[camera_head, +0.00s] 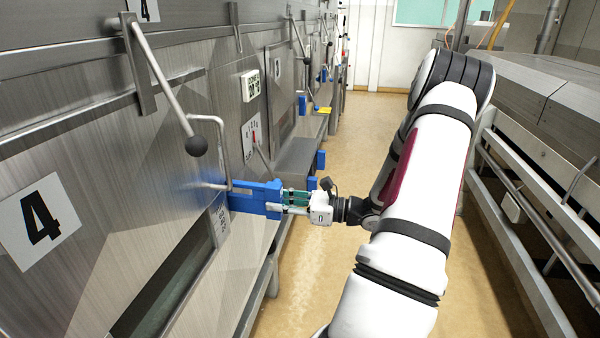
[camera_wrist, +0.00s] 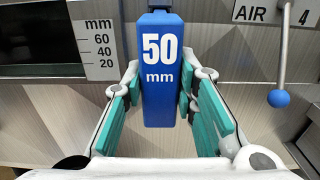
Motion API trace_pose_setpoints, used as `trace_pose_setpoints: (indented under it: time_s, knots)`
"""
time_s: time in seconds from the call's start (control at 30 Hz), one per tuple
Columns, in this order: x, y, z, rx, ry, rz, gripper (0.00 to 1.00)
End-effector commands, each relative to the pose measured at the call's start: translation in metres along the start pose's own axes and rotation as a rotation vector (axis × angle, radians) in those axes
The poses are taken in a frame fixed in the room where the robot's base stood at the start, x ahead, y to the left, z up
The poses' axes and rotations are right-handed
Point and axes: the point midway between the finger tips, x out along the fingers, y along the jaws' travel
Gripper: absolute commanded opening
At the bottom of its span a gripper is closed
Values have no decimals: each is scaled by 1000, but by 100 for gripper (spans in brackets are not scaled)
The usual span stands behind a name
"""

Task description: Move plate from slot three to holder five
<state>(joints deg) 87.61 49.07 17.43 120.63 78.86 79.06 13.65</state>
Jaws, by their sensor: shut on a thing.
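The blue plate marked "50 mm" (camera_wrist: 160,75) stands upright in the middle of the wrist view, between the green-padded fingers of my gripper (camera_wrist: 161,85). In the head view the blue plate (camera_head: 250,199) is against the metal hood front, just right of a bent metal handle. My gripper (camera_head: 293,201) is shut on its near end there. The far end of the plate meets the hood area, and I cannot tell whether it sits in a slot or is free. No slot or holder is marked three or five in a readable way.
A panel numbered 4 (camera_head: 40,222) and a black-knobbed lever (camera_head: 195,145) are at left. The wrist view shows a millimetre scale (camera_wrist: 97,50) and a blue-knobbed AIR lever (camera_wrist: 279,97). More blue pieces (camera_head: 320,159) line the hood. Metal railing (camera_head: 535,200) bounds the aisle at right.

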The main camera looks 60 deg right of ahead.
Motion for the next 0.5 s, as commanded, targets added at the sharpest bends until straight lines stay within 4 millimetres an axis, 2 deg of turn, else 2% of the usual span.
trace_pose_setpoints:
  time_s: [0.5]
  knots:
    - [-15, 0, 1, 0, -2, -1, 0]
